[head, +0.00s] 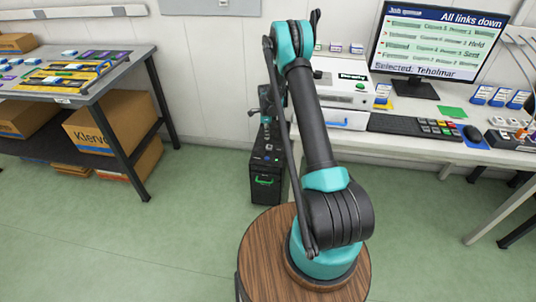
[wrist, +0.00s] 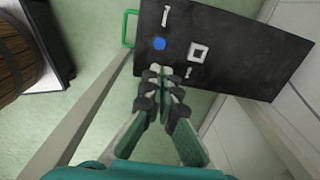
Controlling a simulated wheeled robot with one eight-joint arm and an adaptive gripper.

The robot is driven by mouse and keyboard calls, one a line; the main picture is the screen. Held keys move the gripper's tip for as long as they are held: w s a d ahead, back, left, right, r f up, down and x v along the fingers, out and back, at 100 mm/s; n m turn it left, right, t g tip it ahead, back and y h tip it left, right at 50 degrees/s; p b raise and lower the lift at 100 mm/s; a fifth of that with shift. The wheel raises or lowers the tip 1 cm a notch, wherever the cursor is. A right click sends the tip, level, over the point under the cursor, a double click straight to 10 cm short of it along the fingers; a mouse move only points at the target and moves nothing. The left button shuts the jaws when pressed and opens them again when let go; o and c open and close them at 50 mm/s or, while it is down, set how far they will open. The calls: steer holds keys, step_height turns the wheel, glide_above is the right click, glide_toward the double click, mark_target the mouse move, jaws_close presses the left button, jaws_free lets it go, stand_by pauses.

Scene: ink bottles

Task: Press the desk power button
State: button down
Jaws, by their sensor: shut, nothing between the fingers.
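A black computer tower (head: 266,188) with a green handle stands on the floor beside the desk (head: 440,150). In the wrist view the dark face of the tower (wrist: 240,25) carries a round blue button (wrist: 160,44), a white square with a dark centre (wrist: 198,52) and small pale marks. I cannot tell from a label which is the desk power button. My gripper (wrist: 160,76) is shut and empty. Its fingertips appear just below the blue button in the picture; whether they touch the face is unclear.
The desk holds a white printer (head: 340,85), a monitor (head: 435,45), a keyboard (head: 395,124) and a power strip (head: 512,140). A grey table (head: 110,85) with cartons (head: 100,125) beneath stands at left. Green floor is clear between the table and tower.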

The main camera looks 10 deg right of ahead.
mark_target(267, 158)
step_height(267, 158, down, 14)
stand_by(0.6)
